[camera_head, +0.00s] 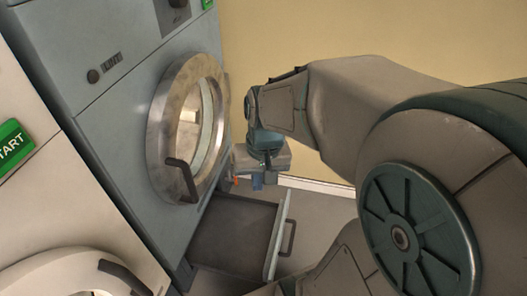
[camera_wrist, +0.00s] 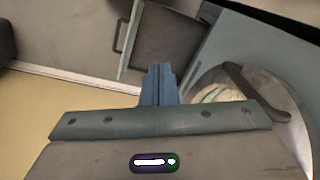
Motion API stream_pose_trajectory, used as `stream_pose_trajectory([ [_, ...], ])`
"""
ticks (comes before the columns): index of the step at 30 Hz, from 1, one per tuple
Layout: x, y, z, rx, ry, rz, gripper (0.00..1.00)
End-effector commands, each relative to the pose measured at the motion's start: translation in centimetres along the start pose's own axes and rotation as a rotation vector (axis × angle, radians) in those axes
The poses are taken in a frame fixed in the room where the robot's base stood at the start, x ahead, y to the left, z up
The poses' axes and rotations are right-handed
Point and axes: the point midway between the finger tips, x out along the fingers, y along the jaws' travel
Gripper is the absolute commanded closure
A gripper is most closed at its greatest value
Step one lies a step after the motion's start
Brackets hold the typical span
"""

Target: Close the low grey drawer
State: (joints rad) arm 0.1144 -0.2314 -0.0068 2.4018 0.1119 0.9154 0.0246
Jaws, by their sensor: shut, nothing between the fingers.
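The low grey drawer (camera_head: 280,236) stands pulled out at the foot of the grey machine, with its dark inside and a bar handle (camera_head: 288,238) on its front. In the wrist view the drawer front (camera_wrist: 129,42) shows edge-on at the top, with its dark inside (camera_wrist: 168,30) to the right. My gripper (camera_head: 249,182) is above the drawer's back part, near the machine's round door. Its fingers (camera_wrist: 158,78) are together and empty in the wrist view. I see no contact with the drawer.
The grey machine (camera_head: 128,103) has a round door (camera_head: 160,135) with a handle that juts out close to my gripper. A white machine with a green START label (camera_head: 12,146) stands at the left. A yellow wall (camera_head: 300,30) is behind. Grey floor lies beyond the drawer front.

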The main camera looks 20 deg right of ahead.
Motion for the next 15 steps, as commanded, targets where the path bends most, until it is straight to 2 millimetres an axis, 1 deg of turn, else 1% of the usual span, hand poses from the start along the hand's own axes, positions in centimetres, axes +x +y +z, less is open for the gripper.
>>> stream_pose_trajectory([
  [1,1.6,0.8,-1.4,0.083,-0.031,-0.021,1.0],
  [5,4.5,2.6,-4.8,0.286,-0.089,-0.084,1.0],
  [8,7.1,4.4,-7.2,0.44,-0.131,-0.134,1.0],
  [11,9.9,6.4,-9.6,0.592,-0.17,-0.183,1.0],
  [14,13.0,8.8,-11.6,0.743,-0.208,-0.233,1.0],
  [15,14.4,9.8,-12.4,0.804,-0.223,-0.254,1.0],
])
